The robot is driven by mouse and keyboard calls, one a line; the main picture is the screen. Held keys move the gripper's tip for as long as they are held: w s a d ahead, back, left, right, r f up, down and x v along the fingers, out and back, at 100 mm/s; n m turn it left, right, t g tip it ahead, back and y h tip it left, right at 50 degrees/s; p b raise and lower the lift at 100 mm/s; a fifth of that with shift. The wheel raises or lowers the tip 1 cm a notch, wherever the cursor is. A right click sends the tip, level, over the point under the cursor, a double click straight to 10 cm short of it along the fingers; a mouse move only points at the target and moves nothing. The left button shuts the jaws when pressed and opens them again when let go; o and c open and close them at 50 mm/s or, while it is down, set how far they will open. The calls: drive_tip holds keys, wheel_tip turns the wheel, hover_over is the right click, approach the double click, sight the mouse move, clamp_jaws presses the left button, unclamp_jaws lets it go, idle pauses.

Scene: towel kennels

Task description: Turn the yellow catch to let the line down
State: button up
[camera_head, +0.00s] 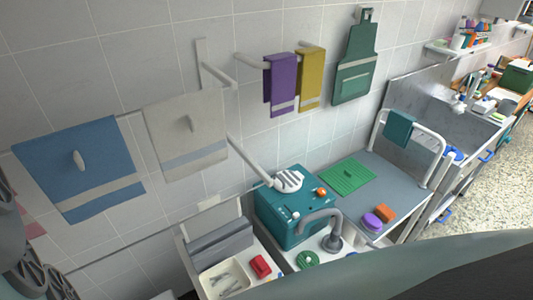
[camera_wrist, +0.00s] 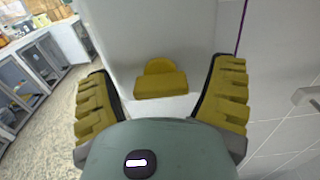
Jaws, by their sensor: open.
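The yellow catch (camera_wrist: 160,84) shows in the wrist view, a rounded knob behind a wider block, on a pale grey panel. My gripper (camera_wrist: 160,72) is open, with one ridged yellow finger on each side of the catch in the picture. The fingers do not appear to touch it, and the depth between them is hard to judge. A thin purple line (camera_wrist: 242,25) runs up at the upper right, beside the panel. I cannot make out the catch or the line in the head view.
In the head view, a blue towel (camera_head: 80,165) and a beige towel (camera_head: 186,130) hang at the left. Purple (camera_head: 281,80) and mustard (camera_head: 310,75) towels hang on rails. A teal box (camera_head: 290,212) stands below. Grey kennels (camera_wrist: 38,75) and speckled floor show left in the wrist view.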

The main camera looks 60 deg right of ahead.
drive_tip(key=shift+c, duration=0.3)
drive_tip(key=c, duration=1.1)
drive_tip(key=shift+c, duration=0.2)
